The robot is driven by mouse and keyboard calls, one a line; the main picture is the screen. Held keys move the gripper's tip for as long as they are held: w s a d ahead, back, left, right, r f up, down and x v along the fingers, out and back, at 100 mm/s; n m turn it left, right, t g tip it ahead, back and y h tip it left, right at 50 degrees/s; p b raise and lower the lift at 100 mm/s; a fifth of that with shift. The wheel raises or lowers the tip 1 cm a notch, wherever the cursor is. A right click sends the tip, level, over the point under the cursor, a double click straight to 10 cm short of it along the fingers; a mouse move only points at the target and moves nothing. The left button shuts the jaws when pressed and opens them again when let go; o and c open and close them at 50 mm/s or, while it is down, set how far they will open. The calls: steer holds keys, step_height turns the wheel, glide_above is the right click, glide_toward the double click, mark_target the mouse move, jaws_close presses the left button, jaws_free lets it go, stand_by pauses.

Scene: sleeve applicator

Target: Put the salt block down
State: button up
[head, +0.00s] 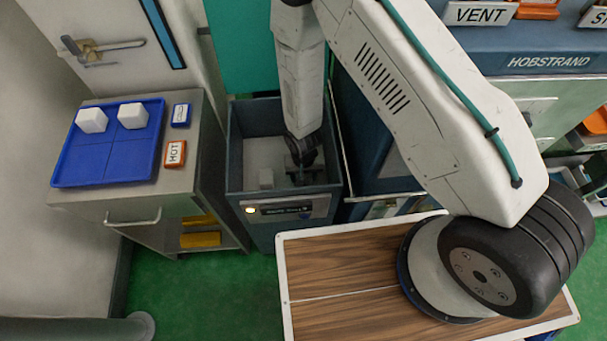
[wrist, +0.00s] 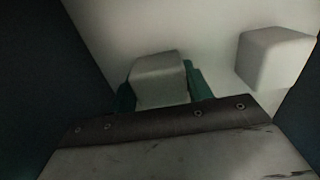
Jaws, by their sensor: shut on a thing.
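My gripper (head: 305,176) reaches down inside the dark, open-topped bin (head: 236,150). In the wrist view, its green fingers (wrist: 160,88) are shut on a pale salt block (wrist: 158,76), one finger on each side. I cannot tell whether the held block touches the bin's light floor. A second white block (wrist: 272,57) sits on the floor to the right of the held one, apart from it. It also shows in the head view (head: 266,179), left of my gripper. The head view hides most of the held block.
A blue tray (head: 88,166) with two white blocks (head: 92,120) (head: 132,115) lies on the metal cart to the left. A HOT tag (head: 175,154) and a blue tag (head: 181,115) lie beside it. The bin's dark walls stand close around my gripper.

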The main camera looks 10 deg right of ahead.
steer(key=shift+f, duration=0.15)
steer(key=o, duration=1.3)
steer(key=shift+c, duration=0.2)
step_height(320, 180, up, 12)
steer(key=shift+r, duration=0.2)
